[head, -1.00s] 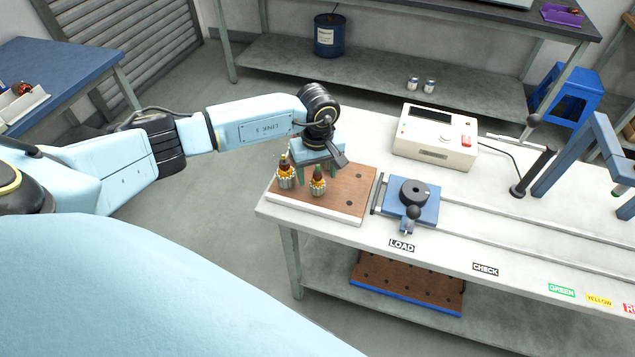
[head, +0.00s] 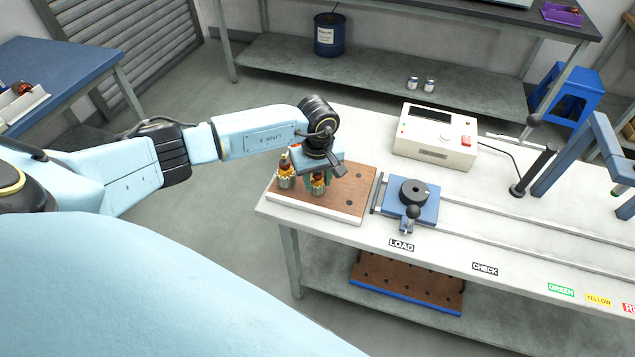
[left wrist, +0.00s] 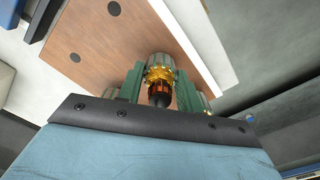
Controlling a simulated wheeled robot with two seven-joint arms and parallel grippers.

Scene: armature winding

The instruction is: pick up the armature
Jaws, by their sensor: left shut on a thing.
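Two armatures stand upright on the brown board with dark holes (head: 348,196). One armature (head: 286,174) is at the board's left end; the other armature (head: 318,186) is to its right, nearer the middle. My left gripper (head: 318,180) is over the right-hand armature, its green fingers on either side of it. In the left wrist view this armature (left wrist: 160,75) sits between the green fingers, with copper windings and a dark shaft end showing. The left gripper is shut on it, and it still appears to be at the board. My right gripper is not in view.
A blue fixture with a black round hub (head: 413,192) stands right of the board, at the start of the rails. A white tester box (head: 435,137) is behind it. LOAD and CHECK labels mark the table's front edge.

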